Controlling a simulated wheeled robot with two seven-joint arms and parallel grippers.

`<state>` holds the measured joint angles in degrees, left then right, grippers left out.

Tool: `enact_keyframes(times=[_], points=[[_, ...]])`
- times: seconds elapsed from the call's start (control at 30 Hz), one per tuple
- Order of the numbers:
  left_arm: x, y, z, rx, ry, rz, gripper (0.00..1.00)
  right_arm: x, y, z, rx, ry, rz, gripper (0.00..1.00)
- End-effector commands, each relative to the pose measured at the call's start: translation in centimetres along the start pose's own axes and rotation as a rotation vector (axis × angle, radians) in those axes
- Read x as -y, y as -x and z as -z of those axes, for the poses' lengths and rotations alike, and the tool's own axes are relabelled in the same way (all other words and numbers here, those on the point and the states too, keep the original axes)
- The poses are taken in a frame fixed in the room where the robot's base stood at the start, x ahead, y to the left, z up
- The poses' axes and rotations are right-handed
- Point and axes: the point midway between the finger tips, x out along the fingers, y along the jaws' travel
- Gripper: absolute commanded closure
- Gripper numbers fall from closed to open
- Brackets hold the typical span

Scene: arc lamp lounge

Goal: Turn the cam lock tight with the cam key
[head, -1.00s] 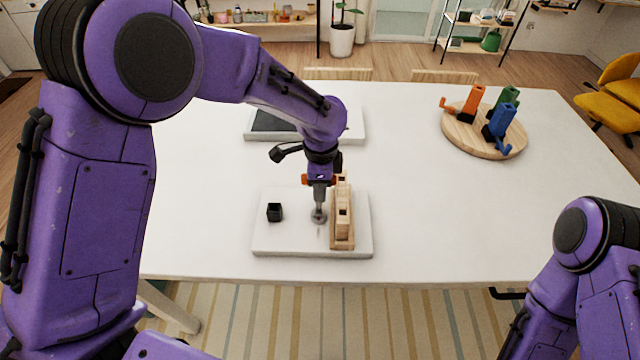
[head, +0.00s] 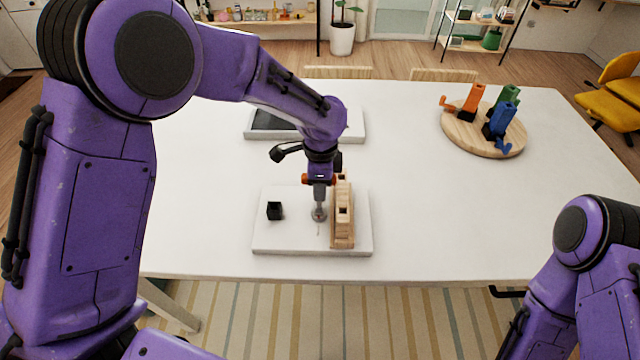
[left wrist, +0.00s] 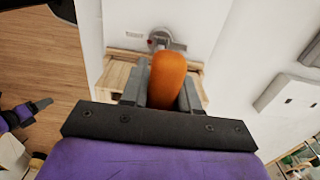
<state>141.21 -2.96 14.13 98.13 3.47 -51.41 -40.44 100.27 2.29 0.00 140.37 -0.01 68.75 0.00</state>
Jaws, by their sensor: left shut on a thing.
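My left gripper (head: 319,181) is above the white board (head: 290,247) and shut on the orange handle of the cam key (left wrist: 165,80). The key's grey shaft (head: 319,197) points down to a round metal disc, the cam lock (head: 318,215), on the board. The key's tip seems to meet the lock, but I cannot tell how deeply it sits. In the left wrist view the lock (left wrist: 163,40) shows just beyond the handle, partly hidden by it. A light wooden block (head: 342,225) stands right beside the lock. A dark gripper, seemingly my right one (left wrist: 25,114), shows small at the left wrist view's left edge.
A small black open box (head: 274,211) sits on the board left of the lock. A round wooden tray (head: 465,142) at the back right holds orange, green and blue tools. A grey tray with a dark panel (head: 272,121) lies behind my left arm. The table's right middle is clear.

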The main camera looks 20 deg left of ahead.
Motion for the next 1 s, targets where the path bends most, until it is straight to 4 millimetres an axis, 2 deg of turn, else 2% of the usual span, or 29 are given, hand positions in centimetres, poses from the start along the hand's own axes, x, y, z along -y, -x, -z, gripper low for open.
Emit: enact_keyframes(times=[1.0], points=[[0.0,-1.4,0.0,0.000,0.000,0.001,1.00,0.0,-0.1,-0.1,0.000,0.000,0.000,0.57]])
